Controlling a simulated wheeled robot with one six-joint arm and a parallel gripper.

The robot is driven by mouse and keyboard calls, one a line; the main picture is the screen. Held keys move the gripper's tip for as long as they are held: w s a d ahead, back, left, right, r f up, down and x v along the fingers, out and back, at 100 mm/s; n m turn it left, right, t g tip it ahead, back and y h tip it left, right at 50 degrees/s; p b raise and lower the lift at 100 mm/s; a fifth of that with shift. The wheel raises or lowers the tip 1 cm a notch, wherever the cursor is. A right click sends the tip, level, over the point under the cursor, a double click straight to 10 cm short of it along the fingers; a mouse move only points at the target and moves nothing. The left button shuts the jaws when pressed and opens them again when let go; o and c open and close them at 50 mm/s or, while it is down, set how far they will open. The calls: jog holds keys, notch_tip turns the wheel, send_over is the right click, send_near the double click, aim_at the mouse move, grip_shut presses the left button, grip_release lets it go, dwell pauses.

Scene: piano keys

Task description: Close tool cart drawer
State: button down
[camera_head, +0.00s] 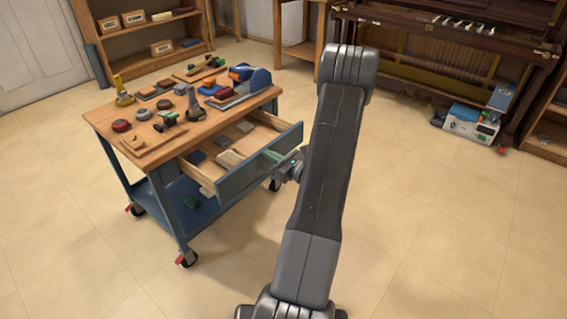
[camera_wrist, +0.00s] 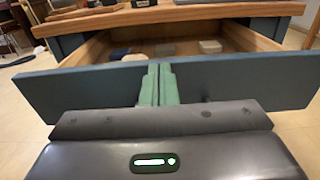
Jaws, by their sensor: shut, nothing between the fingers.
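The tool cart (camera_head: 180,128) stands at left of centre in the head view, with a wooden top and blue-grey frame. Its drawer (camera_head: 240,180) is pulled out, with its blue-grey front facing my arm; a few small items lie inside. In the wrist view the drawer front (camera_wrist: 235,82) spans the picture, with the open wooden interior behind it. My gripper (camera_wrist: 158,70) is shut and empty, its green fingers together at the middle of the front, tips near its top edge. I cannot tell whether they touch it.
Tools and blocks cover the cart top, including a blue vise-like tool (camera_head: 247,82). A wooden shelf (camera_head: 150,55) stands behind. The floor at right is clear.

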jog(key=b, duration=0.1)
send_over(239, 153)
jog(key=shift+s, duration=0.1)
dwell(0.4)
